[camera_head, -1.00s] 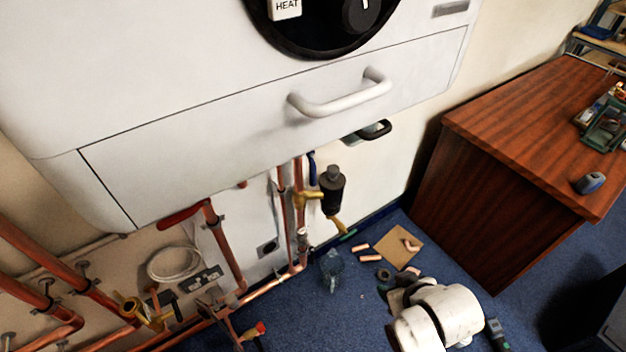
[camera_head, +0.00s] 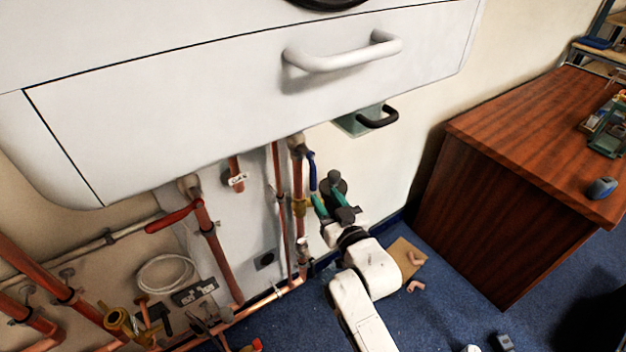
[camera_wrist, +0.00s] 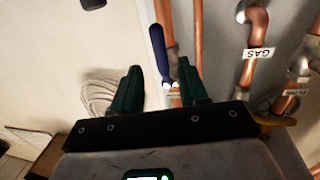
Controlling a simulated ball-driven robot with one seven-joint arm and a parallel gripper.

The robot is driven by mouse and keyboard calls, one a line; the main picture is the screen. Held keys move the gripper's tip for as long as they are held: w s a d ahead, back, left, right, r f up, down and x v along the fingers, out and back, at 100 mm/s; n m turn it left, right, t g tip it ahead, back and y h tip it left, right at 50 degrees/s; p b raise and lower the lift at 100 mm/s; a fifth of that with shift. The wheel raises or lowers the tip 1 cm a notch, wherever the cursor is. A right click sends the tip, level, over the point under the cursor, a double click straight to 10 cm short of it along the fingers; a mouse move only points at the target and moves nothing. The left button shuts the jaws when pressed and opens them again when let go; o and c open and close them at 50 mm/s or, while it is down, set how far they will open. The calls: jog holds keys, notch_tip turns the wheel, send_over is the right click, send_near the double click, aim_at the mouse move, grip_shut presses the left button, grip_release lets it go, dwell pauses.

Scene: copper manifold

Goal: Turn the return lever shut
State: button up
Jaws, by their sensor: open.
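The lever with the blue handle (camera_head: 312,172), which I take as the return lever, is on a copper pipe under the white boiler casing. Its handle points down, roughly along the pipe. In the wrist view the blue handle (camera_wrist: 160,42) runs down toward the gap between my fingers. My gripper (camera_head: 328,197) is open, with green fingers close to the handle's lower end. In the wrist view my gripper (camera_wrist: 160,72) has the handle's lower end between its fingertips in the picture; I cannot tell whether either finger touches it.
A red lever (camera_head: 174,217) is on another pipe to the left. A dark cylinder (camera_head: 337,182) is close behind my fingers. The boiler casing (camera_head: 200,110) hangs above. In the wrist view a pipe tagged GAS (camera_wrist: 257,40) stands right. A wooden desk (camera_head: 500,190) is at right.

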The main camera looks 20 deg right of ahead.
aim_at(315, 182)
jog(key=w, duration=0.5)
jog(key=w+b, duration=0.1)
jog(key=w, duration=0.2)
jog(key=shift+w+a, duration=0.1)
jog(key=shift+a, duration=0.3)
grip_shut()
